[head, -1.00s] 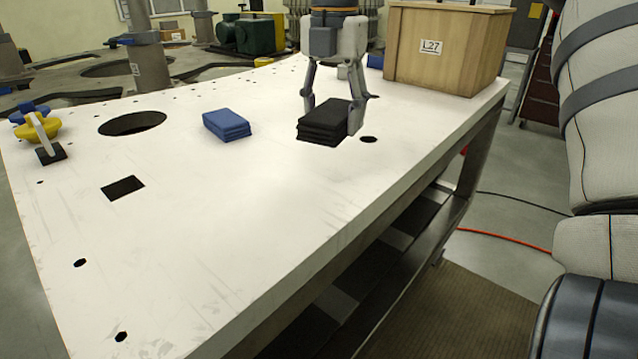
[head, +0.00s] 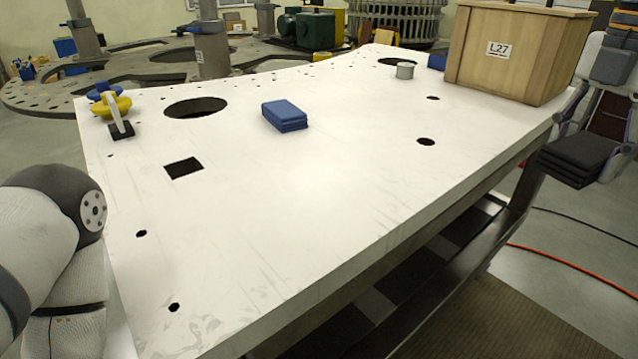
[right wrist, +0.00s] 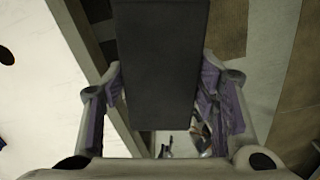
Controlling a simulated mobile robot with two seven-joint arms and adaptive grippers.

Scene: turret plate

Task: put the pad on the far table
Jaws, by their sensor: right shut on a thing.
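The black pad (head: 578,158), a dark layered block, hangs at the right edge of the head view, beyond the white table's edge. My right gripper (head: 590,125) is shut on it. In the right wrist view the pad (right wrist: 160,60) sits between the two fingers of the right gripper (right wrist: 165,95). A blue pad (head: 285,115) lies on the white table (head: 290,210). My left gripper is out of frame; only part of the left arm shows at lower left. Which table is the far one I cannot tell for sure; a grey round plate with holes (head: 150,62) stands behind the white table.
A wooden crate labelled L27 (head: 515,50) stands at the table's back right. The tabletop has several holes. A red cable (head: 580,265) lies on the floor at right.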

